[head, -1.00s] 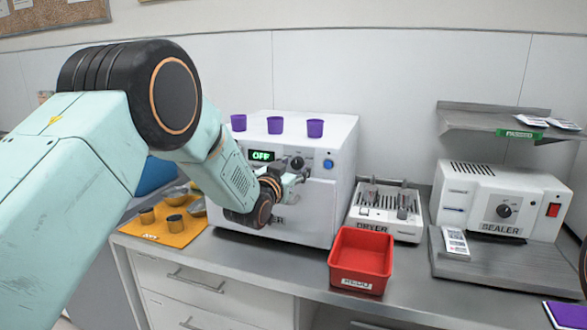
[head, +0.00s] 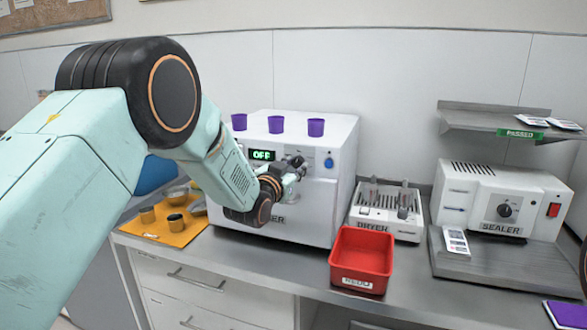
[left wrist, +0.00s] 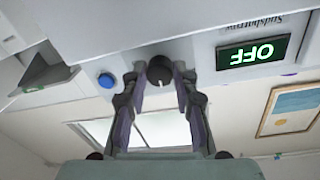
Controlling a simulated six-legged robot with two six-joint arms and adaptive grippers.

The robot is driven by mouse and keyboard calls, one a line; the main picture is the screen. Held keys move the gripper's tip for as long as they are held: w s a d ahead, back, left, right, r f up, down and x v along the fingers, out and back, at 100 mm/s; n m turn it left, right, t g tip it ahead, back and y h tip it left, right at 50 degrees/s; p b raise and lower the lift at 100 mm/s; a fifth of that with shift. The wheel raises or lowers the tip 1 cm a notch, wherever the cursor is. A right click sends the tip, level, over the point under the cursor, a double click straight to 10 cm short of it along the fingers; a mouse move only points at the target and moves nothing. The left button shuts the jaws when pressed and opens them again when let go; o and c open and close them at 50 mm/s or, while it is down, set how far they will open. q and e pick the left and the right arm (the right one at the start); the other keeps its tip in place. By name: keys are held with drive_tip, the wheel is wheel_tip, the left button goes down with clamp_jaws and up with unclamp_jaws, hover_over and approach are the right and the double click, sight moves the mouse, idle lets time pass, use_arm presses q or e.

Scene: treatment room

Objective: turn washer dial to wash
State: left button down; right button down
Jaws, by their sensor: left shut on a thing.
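The white washer (head: 330,200) stands on the counter. Its green display (head: 262,155) reads OFF, and it also shows upside down in the left wrist view (left wrist: 253,53). The black washer dial (left wrist: 160,70) sits between the fingertips of my left gripper (left wrist: 161,77) in the left wrist view. In the head view my left gripper (head: 296,168) is at the washer's front panel and mostly hides the dial. It is shut on the dial. A blue button (head: 329,163) is right of the dial. My right gripper is not in view.
Three purple cups (head: 275,124) stand on the washer. A red bin (head: 361,260) stands in front of the dryer (head: 388,226). The sealer (head: 500,205) is at the right, below a shelf (head: 480,117). A yellow mat (head: 185,233) with bowls and cups lies left.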

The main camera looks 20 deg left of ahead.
use_arm(q)
drive_tip(key=m+b, duration=0.1)
drive_tip(key=m, duration=0.4)
drive_tip(key=shift+r, duration=0.2)
drive_tip(key=m, duration=0.2)
drive_tip(key=m+b, duration=0.1)
drive_tip(key=m, duration=0.2)
drive_tip(key=shift+r+g+y, duration=0.15)
drive_tip(key=shift+g+y, duration=0.15)
drive_tip(key=shift+m, duration=0.3)
drive_tip(key=c, duration=1)
unclamp_jaws()
drive_tip(key=shift+c, duration=0.2)
drive_tip(key=shift+s, duration=0.1)
drive_tip(key=shift+s+f, duration=0.2)
drive_tip(key=shift+s, duration=0.05)
drive_tip(key=s, duration=0.7)
drive_tip(key=shift+a+r, duration=0.25)
drive_tip(key=shift+r, duration=0.1)
